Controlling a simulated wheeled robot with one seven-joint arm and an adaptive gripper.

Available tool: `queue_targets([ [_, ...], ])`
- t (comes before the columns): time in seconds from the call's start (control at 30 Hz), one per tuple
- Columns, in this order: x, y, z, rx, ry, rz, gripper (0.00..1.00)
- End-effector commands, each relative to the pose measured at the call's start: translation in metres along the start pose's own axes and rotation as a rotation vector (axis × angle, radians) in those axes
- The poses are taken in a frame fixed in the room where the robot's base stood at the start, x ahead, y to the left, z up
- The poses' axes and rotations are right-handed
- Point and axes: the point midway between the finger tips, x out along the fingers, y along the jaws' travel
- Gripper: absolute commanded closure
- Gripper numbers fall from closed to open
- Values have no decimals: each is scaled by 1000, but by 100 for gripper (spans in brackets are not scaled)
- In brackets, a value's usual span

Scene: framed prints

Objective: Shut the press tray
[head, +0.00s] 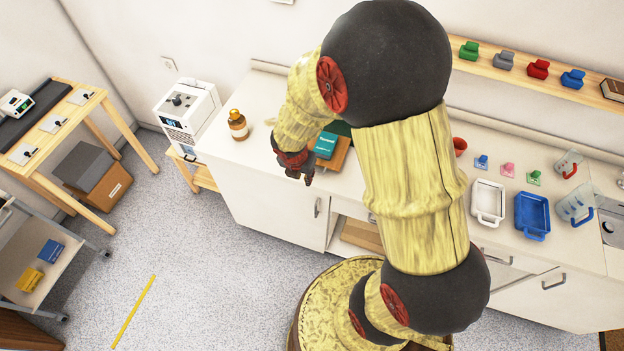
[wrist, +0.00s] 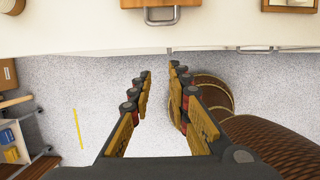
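The press tray (head: 341,158) is a wooden piece on the white counter, with a teal block (head: 326,145) on it. A dark green part, likely of the press (head: 341,128), shows behind it, mostly hidden by my arm, so how far the tray stands out is unclear. In the wrist view, a wooden front (wrist: 140,3) with a metal handle (wrist: 161,17), likely the tray's, is at the top edge. My gripper (head: 300,174) is at the counter's front edge, left of and near the tray. In the wrist view its fingers (wrist: 160,72) are apart with nothing between them.
Right of my arm are a white tray (head: 488,203), a blue tray (head: 532,215) and clear jugs. Another wooden item (wrist: 288,4) is at the wrist view's top right.

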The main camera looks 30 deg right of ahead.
Motion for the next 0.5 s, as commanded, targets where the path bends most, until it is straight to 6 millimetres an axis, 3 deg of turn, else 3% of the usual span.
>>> queue_targets([
  [0.17, 10, -1, 0, -27, 0, -2, 94],
  [0.3, 33, -1, -1, -23, 1, -1, 100],
  [0.5, 74, -1, -2, -22, 2, -2, 100],
])
